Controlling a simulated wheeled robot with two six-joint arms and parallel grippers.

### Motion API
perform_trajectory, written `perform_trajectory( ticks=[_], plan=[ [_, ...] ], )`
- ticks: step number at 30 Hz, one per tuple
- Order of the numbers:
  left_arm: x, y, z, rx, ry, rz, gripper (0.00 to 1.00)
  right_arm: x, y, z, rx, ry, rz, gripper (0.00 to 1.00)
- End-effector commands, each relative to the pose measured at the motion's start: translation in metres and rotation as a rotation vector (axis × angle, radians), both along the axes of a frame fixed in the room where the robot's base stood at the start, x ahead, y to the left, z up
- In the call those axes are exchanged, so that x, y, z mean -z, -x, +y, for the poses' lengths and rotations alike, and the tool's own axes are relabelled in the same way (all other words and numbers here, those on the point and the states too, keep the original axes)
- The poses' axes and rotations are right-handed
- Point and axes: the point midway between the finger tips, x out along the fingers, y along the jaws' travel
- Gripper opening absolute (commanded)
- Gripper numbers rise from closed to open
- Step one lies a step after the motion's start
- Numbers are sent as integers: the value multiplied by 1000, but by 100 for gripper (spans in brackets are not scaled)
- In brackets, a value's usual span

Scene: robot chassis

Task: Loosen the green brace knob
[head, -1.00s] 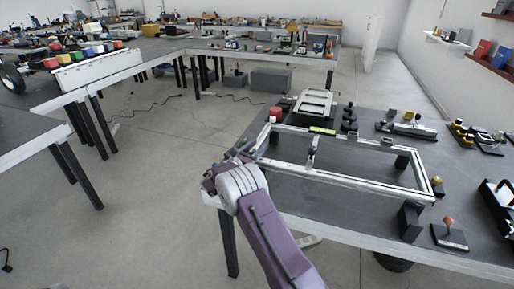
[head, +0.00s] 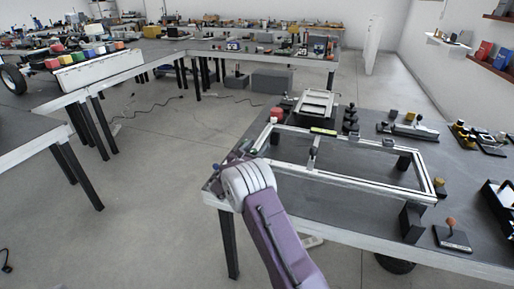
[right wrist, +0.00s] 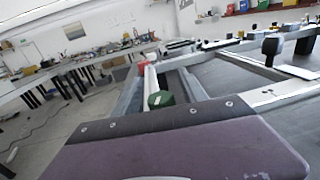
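The green brace knob (right wrist: 160,98) shows in the right wrist view on the near end of a pale rail, just past the dark edge of my right gripper (right wrist: 165,122). In the head view the green knob (head: 250,149) is a small spot at the left corner of the metal frame (head: 345,181). My right gripper (head: 236,158) is beside that corner, mostly hidden behind its own wrist. Its fingertips do not show clearly, and I cannot tell if it touches the knob. My left gripper is not in view.
A red knob (head: 277,114) sits at the frame's far left corner. Black knobs (head: 351,118) stand behind the frame. A black block (head: 412,222) and an orange-topped lever (head: 452,232) are at the near right. Open floor lies left of the table.

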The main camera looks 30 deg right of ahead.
Motion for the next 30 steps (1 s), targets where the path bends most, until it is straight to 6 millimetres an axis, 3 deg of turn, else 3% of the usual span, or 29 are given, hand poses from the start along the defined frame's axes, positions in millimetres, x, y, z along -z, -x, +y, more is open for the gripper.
perform_trajectory(
  ticks=[7,19,30],
  plan=[
    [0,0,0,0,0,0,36,0,3,6,-1,0,0,50],
    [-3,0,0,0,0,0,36,0,46,70,-3,1,1,50],
    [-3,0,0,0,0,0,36,0,51,75,1,0,0,50]
  ],
)
